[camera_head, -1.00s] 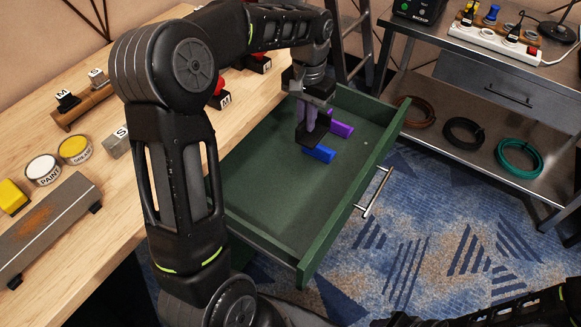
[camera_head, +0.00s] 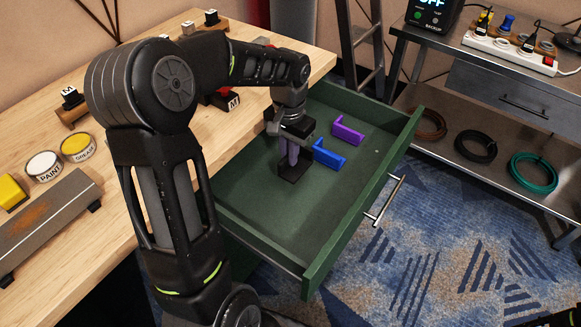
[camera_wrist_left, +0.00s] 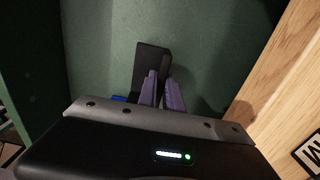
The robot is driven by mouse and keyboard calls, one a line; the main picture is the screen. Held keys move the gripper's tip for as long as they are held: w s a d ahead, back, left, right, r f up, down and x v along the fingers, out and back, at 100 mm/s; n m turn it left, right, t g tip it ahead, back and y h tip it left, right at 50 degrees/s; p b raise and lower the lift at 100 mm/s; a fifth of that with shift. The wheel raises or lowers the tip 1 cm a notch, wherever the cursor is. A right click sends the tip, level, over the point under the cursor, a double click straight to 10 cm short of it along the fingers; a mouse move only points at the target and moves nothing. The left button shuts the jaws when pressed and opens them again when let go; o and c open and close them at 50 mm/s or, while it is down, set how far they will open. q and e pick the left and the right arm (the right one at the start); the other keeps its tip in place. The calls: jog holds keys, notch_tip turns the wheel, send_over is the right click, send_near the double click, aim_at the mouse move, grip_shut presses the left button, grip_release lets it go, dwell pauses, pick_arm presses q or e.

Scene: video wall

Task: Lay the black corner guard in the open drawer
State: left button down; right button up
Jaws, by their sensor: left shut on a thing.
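The black corner guard (camera_head: 297,173) is low inside the open green drawer (camera_head: 275,218), left of the blue guard. My left gripper (camera_head: 290,160), with purple-grey fingers, is shut on it from above. In the left wrist view the guard (camera_wrist_left: 152,60) stands out past the gripper's fingertips (camera_wrist_left: 162,80) against the green drawer floor (camera_wrist_left: 210,60). I cannot tell whether the guard touches the floor.
A blue guard (camera_head: 328,155) and a purple guard (camera_head: 348,131) lie in the drawer. The drawer's near part is bare. The wooden worktop (camera_head: 115,210) borders it on the left, with paint and grease tins. A metal bench (camera_head: 470,95) stands at the right.

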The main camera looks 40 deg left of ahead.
aim_at(289, 168)
pick_arm(q)
jog(key=shift+f+b, duration=0.35)
jog(key=shift+f, duration=2.2)
jog(key=shift+f, duration=0.2)
jog(key=c, duration=1.5)
grip_release()
jog(key=shift+r, duration=0.2)
jog(key=shift+r, duration=0.25)
notch_tip(289, 168, up, 12)
jog(key=shift+f+p, duration=0.2)
jog(key=shift+p, duration=0.65)
